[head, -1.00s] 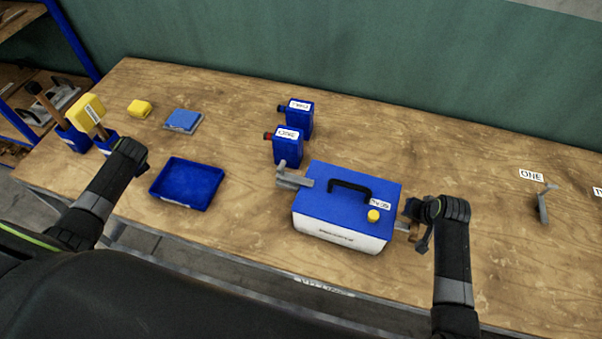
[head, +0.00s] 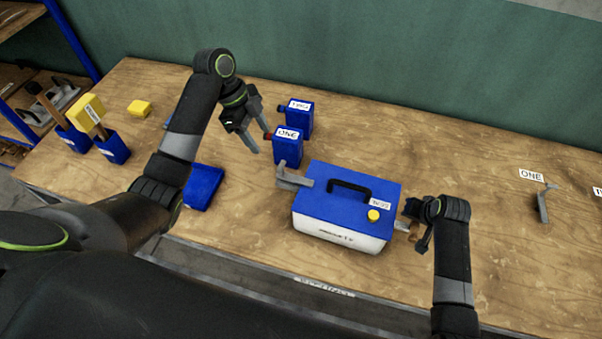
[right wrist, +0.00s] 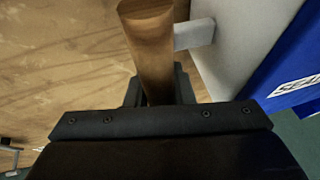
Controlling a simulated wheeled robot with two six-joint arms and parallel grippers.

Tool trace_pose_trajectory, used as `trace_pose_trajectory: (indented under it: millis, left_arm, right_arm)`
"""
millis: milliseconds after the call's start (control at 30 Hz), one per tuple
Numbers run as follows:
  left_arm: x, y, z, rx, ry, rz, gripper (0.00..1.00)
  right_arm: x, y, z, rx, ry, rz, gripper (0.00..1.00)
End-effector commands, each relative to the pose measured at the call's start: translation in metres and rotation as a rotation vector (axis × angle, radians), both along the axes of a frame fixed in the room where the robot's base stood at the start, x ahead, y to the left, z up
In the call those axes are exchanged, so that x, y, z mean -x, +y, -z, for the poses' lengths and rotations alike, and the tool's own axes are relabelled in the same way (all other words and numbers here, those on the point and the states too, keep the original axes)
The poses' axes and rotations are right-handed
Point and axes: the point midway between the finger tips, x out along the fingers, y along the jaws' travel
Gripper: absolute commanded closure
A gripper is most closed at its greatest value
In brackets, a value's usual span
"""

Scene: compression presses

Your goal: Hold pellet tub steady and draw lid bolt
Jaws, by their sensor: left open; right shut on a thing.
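The pellet tub (head: 340,237) is a white box with a blue lid (head: 325,205), a black carry handle and a yellow knob, standing upright on the bench. A grey metal bolt (head: 293,180) with an upright lever sits at its left end. My right gripper (head: 412,228) is at the tub's right end, shut on a wooden side handle (right wrist: 152,45), which a pale bracket joins to the tub wall. My left gripper (head: 260,141) is open and empty, above and left of the bolt, beside the blue bottles and apart from the tub.
Two blue bottles (head: 288,151) (head: 300,122) stand behind the bolt, near my left fingers. A blue tray (head: 204,187) is partly hidden by my left arm. Yellow-headed tools in blue holders (head: 115,150) stand far left. A grey hook (head: 543,205) stands right. The bench's right side is mostly clear.

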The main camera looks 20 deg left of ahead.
Motion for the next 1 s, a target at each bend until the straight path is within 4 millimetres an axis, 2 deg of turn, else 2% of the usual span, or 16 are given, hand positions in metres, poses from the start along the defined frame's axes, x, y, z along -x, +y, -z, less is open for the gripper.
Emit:
trace_pose_trajectory:
  millis: [100, 267, 800, 1000]
  left_arm:
    - [0.003, -0.011, -0.009, 0.022, -0.002, 0.065, 0.45]
    - [0.004, -0.017, -0.002, 0.029, 0.000, 0.082, 0.45]
    - [0.006, -0.046, 0.070, 0.027, 0.001, 0.077, 0.45]
    - [0.006, -0.054, 0.091, 0.026, 0.000, 0.075, 0.45]
  right_arm:
    - [0.000, 0.000, 0.000, 0.000, -0.001, 0.000, 1.00]
    - [0.000, 0.000, 0.000, 0.000, -0.001, 0.000, 1.00]
    - [0.000, 0.000, 0.000, 0.000, -0.001, 0.000, 1.00]
    - [0.000, 0.000, 0.000, 0.000, -0.001, -0.001, 1.00]
